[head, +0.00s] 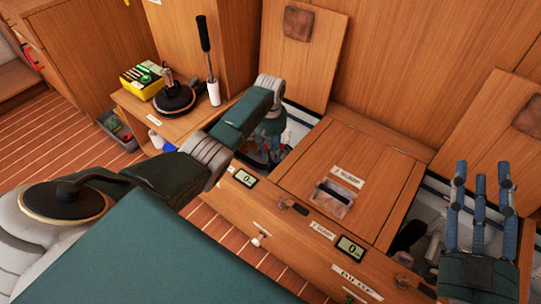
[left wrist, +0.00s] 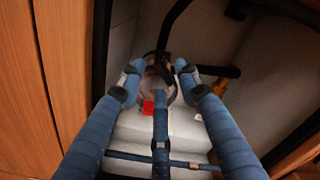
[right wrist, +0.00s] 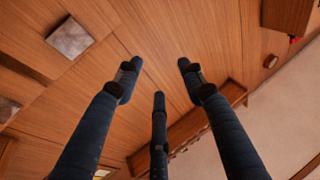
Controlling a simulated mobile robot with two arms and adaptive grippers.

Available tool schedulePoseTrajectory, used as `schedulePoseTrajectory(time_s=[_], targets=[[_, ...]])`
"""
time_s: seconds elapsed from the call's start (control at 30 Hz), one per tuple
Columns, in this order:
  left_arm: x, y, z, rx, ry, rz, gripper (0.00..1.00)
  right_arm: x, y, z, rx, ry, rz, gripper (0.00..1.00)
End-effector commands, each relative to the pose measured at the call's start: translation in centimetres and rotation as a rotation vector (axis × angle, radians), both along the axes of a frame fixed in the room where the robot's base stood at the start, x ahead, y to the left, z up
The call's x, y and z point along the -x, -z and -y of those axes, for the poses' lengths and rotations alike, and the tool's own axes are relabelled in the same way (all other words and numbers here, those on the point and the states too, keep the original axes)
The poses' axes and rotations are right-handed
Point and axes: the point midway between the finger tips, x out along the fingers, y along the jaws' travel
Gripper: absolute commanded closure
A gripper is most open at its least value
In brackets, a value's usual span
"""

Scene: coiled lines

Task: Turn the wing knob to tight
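My left gripper (head: 270,140) reaches down into the open left locker. In the left wrist view its fingers (left wrist: 158,78) are spread, with a round, greyish, clear-looking fitting (left wrist: 171,92) between and beyond the tips. A dark brown piece (left wrist: 158,70) sits on top of this fitting; it may be the wing knob, but its shape and setting are unclear. I cannot tell whether the fingertips touch it. A red patch (left wrist: 148,107) shows beside the middle finger, above a white body (left wrist: 135,130). My right gripper (head: 480,190) is open and empty, raised over the right locker.
A black hose (left wrist: 168,30) curves above the fitting, and locker walls stand close around. Raised lids (head: 305,50) lean at the back. A closed hatch (head: 350,185) lies between the lockers. A side shelf (head: 180,125) holds a yellow box (head: 143,82) and tools.

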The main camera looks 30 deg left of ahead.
Motion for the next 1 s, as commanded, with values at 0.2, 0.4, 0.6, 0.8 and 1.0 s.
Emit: schedulePoseTrajectory(time_s=[0.2,0.4,0.6,0.8,1.0], targets=[[0.0,1.1,0.0,0.0,0.0,0.0,0.67,1.0,-2.8,-0.1,-0.036,-0.008,0.13,0.6],[0.0,1.4,0.0,-0.001,0.0,0.001,0.67,1.4,-3.7,-0.1,-0.048,-0.01,0.17,0.6],[0.0,1.3,0.0,-0.001,0.0,0.001,0.67,1.4,-3.7,-0.1,-0.048,-0.01,0.17,0.6],[0.0,1.3,0.0,-0.001,0.0,0.001,1.0,1.4,-3.7,-0.1,-0.048,-0.01,0.17,0.6],[0.0,1.3,0.0,0.0,0.002,0.0,1.0,1.4,-3.7,-0.1,-0.047,-0.01,0.169,0.6]])
